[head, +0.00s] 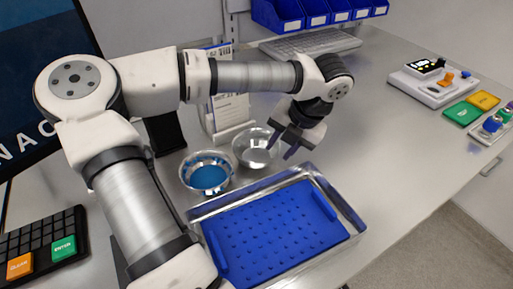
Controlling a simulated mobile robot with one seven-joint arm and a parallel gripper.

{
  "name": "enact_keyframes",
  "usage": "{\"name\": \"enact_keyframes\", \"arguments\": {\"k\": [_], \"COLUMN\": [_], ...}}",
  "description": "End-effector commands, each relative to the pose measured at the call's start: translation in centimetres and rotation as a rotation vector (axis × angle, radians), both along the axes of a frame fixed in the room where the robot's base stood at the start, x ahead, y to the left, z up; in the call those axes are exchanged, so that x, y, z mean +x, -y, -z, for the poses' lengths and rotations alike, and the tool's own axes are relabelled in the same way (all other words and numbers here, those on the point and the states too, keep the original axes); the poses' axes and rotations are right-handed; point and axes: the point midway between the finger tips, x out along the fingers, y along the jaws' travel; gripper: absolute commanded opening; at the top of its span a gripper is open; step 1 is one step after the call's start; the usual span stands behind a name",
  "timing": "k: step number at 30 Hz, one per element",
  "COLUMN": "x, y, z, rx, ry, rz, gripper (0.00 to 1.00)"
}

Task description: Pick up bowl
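Two bowls stand side by side on the grey counter behind the tray. The clear, glass-like bowl (250,157) is on the right and looks empty. The silver-rimmed bowl (208,177) on the left holds something blue. My gripper (280,150) points down at the clear bowl's right side, with its two dark fingers apart. The left finger overlaps the clear bowl's right rim in the picture, and the other finger is to the right of the bowl. I cannot tell whether either finger touches the rim. Nothing shows held between the fingers.
A metal tray (195,213) with a blue perforated mat (275,230) lies in front of the bowls. A card holder (228,132) stands close behind them. A keyboard (310,43) and blue bins (315,12) are at the back.

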Motion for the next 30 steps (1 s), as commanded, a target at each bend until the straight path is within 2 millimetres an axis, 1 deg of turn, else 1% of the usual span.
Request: {"name": "enact_keyframes", "arguments": {"k": [3, 6, 9, 14, 17, 21, 22, 30], "x": [0.3, 0.5, 0.5, 0.5, 0.5, 0.5, 0.5, 0.5], "y": [-0.5, -0.8, -0.9, -0.9, -0.9, -0.9, -0.9, -0.9], "z": [1.5, 2.4, 2.8, 2.8, 2.8, 2.8, 2.8, 2.7], "rx": [-0.002, -0.002, -0.002, -0.002, -0.001, -0.001, -0.001, -0.001], "ry": [-0.003, -0.001, 0.0, 0.0, 0.0, 0.0, 0.0, 0.0], "rz": [0.0, 0.001, 0.001, 0.001, 0.001, 0.001, 0.001, 0.001], "gripper": [0.31, 0.31, 0.31, 0.31, 0.2, 0.01, 0.0, 0.0]}}
